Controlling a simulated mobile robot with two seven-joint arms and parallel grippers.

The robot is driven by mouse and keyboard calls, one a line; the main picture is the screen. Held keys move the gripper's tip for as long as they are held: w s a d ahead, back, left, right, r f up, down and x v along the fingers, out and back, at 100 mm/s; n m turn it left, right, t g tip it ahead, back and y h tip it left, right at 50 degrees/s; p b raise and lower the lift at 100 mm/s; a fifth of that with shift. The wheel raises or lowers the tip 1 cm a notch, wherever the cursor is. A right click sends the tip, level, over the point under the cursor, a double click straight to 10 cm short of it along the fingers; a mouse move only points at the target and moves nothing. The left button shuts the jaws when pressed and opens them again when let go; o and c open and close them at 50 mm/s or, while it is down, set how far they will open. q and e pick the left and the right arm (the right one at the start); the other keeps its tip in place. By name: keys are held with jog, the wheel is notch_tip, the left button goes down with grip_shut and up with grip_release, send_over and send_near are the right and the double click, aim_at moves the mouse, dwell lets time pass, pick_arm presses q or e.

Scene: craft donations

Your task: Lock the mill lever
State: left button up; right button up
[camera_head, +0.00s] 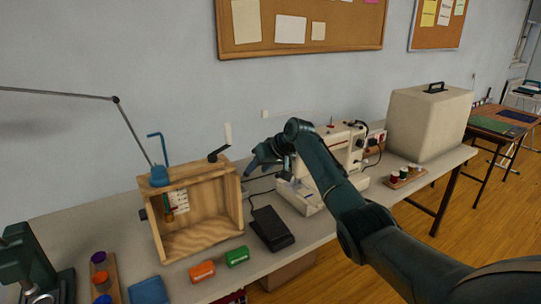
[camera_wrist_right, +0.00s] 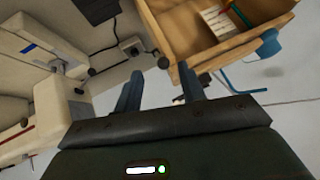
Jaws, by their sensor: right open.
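A wooden open-fronted box (camera_head: 197,243) stands on the bench, with a blue fitting (camera_head: 159,176) and bent blue rod on its top left. A short black lever (camera_head: 218,153) with a dark knob sits at its top right edge; I cannot tell for sure that this is the mill lever. My right gripper (camera_head: 252,165) is open and empty, just right of the box's upper right side and apart from the lever. In the right wrist view, the open fingers (camera_wrist_right: 162,92) point toward the box (camera_wrist_right: 205,50), with a small dark piece (camera_wrist_right: 181,99) between them, partly hidden.
A white sewing machine (camera_head: 335,142) stands behind my right arm. A black foot pedal (camera_head: 271,228), a green block (camera_head: 237,256) and an orange block (camera_head: 202,271) lie in front. A dark green machine (camera_head: 27,262) stands at far left. A beige case (camera_head: 428,122) is at the right.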

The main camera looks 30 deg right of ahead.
jog(key=v, duration=0.5)
jog(key=shift+s+d+r+b, duration=0.15)
jog(key=shift+s+b, duration=0.1)
jog(key=shift+b, duration=0.05)
jog(key=s+a+f+n+g+h, duration=0.1)
jog(key=s+a+f+g, duration=0.1)
jog(key=s+a+f, duration=0.6)
jog(key=s+a+f+n+g+h, duration=0.15)
jog(key=s+a+f, duration=0.25)
jog(key=s+f, duration=0.8)
jog(key=s+a+f, duration=0.1)
jog(key=s+a, duration=0.1)
jog(key=s, duration=1)
jog(key=s+a, duration=0.3)
jog(key=s, duration=0.8)
jog(key=w+a+f+t+y, duration=0.1)
jog(key=w+a+f+t, duration=0.1)
jog(key=f, duration=0.3)
jog(key=w+a+f+t+y, duration=0.1)
jog(key=w+a+f+t, duration=0.2)
jog(key=f+t, duration=0.1)
jog(key=shift+a+f, duration=0.15)
jog(key=shift+f, duration=0.4)
